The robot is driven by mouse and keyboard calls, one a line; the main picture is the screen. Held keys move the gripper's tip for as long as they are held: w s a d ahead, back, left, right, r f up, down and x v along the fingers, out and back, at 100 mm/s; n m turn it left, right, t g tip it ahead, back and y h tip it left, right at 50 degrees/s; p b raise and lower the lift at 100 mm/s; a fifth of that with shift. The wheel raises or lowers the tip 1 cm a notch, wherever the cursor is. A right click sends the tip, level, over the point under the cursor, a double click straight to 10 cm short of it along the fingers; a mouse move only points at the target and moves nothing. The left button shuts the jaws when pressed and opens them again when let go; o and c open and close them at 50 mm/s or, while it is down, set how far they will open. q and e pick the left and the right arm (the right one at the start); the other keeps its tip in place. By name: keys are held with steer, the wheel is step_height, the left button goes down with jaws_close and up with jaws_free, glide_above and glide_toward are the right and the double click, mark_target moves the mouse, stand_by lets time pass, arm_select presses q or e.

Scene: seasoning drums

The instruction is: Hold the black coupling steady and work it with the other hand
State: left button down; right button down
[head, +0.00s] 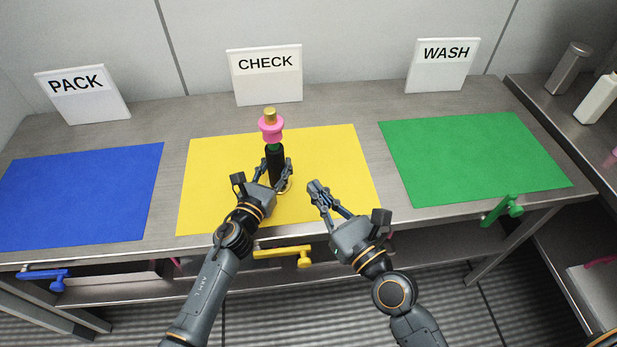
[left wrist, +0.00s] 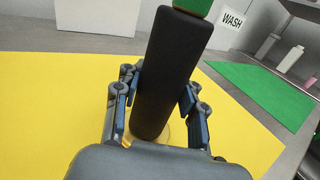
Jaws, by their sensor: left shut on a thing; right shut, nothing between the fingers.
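The black coupling (head: 275,160) stands upright over the yellow mat (head: 340,165), with a green band, a pink part (head: 271,130) and a gold top (head: 270,114) above it. My left gripper (head: 276,178) is shut on the black coupling from the front. In the left wrist view the black coupling (left wrist: 170,75) fills the space between the two fingers, slightly tilted in the picture. A thin yellowish ring shows at its foot. My right gripper (head: 316,188) is shut and empty, to the right of the coupling and apart from it, over the yellow mat.
A blue mat (head: 80,195) lies left under the PACK sign (head: 82,95), a green mat (head: 470,155) right under the WASH sign (head: 443,65). The CHECK sign (head: 265,75) stands behind. Blue, yellow (head: 285,253) and green (head: 503,209) handles are at the table's front edge. Bottles stand far right.

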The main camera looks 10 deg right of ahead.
stand_by(0.4)
arm_select(q)
steer(key=c, duration=0.7)
jaws_free()
